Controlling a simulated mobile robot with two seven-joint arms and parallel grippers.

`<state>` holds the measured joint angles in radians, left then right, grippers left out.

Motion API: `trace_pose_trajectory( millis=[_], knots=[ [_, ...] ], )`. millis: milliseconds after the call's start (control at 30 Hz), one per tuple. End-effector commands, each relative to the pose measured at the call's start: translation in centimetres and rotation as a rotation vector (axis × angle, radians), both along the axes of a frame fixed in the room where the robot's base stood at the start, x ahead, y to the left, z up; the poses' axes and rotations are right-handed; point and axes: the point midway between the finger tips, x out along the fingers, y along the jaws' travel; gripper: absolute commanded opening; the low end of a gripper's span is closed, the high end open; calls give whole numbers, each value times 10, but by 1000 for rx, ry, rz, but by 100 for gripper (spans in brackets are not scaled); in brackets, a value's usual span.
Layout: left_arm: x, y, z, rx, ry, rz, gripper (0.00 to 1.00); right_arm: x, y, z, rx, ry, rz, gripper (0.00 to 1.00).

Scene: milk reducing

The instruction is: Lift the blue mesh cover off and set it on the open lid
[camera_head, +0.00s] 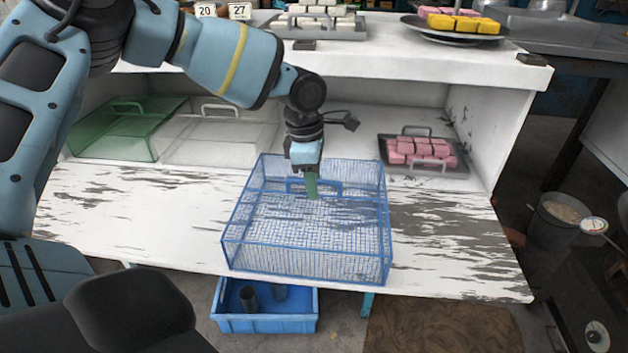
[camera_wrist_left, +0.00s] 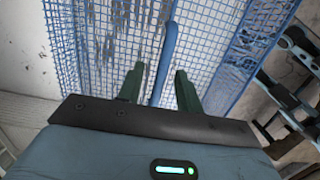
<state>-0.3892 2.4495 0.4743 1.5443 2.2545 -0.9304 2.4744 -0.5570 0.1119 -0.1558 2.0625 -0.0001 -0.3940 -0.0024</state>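The blue mesh cover (camera_head: 310,235) is a box of blue wire with a blue handle (camera_head: 330,187) on top. It appears to rest upright on the worn white open lid (camera_head: 130,215), close to the lid's front edge. My left gripper (camera_head: 312,190) is over the cover, at its handle. In the left wrist view my left gripper (camera_wrist_left: 160,85) has its two green fingers apart, one on each side of the blue handle (camera_wrist_left: 166,55), with gaps visible beside it. The mesh (camera_wrist_left: 110,50) lies beyond. My right gripper is not in view.
On the shelf behind the lid are a green cover (camera_head: 115,130), a clear cover (camera_head: 215,140) and a tray of pink blocks (camera_head: 422,150). Trays of blocks stand on the upper surface. A blue crate (camera_head: 265,318) stands below the lid. The lid is clear to both sides.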

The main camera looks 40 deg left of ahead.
Motion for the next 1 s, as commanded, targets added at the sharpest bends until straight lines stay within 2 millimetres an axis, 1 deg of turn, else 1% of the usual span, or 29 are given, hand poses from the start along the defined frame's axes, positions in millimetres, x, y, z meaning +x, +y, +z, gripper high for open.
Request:
trace_pose_trajectory(
  millis=[33, 200, 400, 600, 1000],
  knots=[
    [0, 1, 8, -1, -4, 0, 35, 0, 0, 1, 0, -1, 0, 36],
    [-1, 4, 37, -1, -5, 0, 35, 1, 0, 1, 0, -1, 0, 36],
    [-3, 6, 63, -2, -5, 0, 35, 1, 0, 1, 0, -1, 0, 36],
    [-4, 7, 72, -2, -2, 0, 35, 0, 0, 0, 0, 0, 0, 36],
    [-4, 7, 72, -1, -2, 0, 35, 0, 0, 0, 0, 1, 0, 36]
  ],
)
